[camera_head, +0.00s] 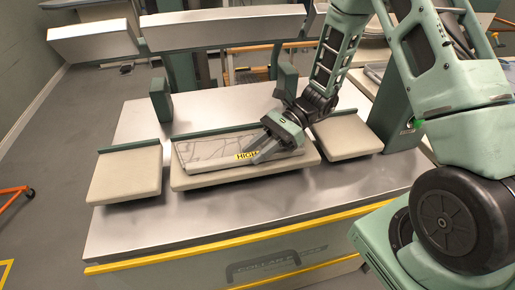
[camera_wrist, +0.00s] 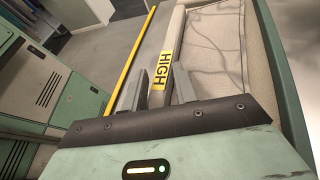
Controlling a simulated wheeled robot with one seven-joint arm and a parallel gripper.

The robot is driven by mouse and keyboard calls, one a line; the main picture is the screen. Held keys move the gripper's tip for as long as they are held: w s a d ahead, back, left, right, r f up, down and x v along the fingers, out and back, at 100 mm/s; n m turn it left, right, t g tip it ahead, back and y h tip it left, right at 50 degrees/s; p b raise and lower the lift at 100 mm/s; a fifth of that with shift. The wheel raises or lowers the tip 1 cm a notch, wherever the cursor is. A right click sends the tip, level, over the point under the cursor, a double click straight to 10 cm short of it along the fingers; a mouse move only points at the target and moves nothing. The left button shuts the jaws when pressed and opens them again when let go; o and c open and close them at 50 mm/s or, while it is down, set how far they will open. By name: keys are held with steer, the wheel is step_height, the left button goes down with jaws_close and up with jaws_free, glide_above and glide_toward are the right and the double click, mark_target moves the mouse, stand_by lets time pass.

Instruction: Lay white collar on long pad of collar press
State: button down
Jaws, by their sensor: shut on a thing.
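The white collar (camera_head: 207,151) lies along the long pad (camera_head: 190,182) of the collar press, stretched nearly its full length and creased on top. It also shows in the wrist view (camera_wrist: 213,48), wrinkled, at the upper right. My gripper (camera_head: 259,153) is over the right part of the long pad, shut on the collar near its front edge. In the wrist view my gripper's two fingers (camera_wrist: 170,90) stand a little apart beside a yellow HIGH label (camera_wrist: 167,70). The head view shows this label too (camera_head: 246,155). The gripper hides the collar's right end.
A shorter pad stands on each side, left (camera_head: 125,174) and right (camera_head: 346,138). Green posts (camera_head: 161,99) rise behind. Raised metal press heads (camera_head: 220,28) hang over the back. The metal table (camera_head: 150,228) is bare in front, with a yellow front edge.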

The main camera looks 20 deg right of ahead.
steer(key=c, duration=1)
jaws_free()
steer(key=shift+d, duration=0.1)
steer(key=b+v, duration=0.2)
steer(key=v, duration=1.5)
steer(key=shift+d+r+b, duration=0.1)
steer(key=shift+r+b, duration=0.05)
steer(key=shift+b, duration=0.2)
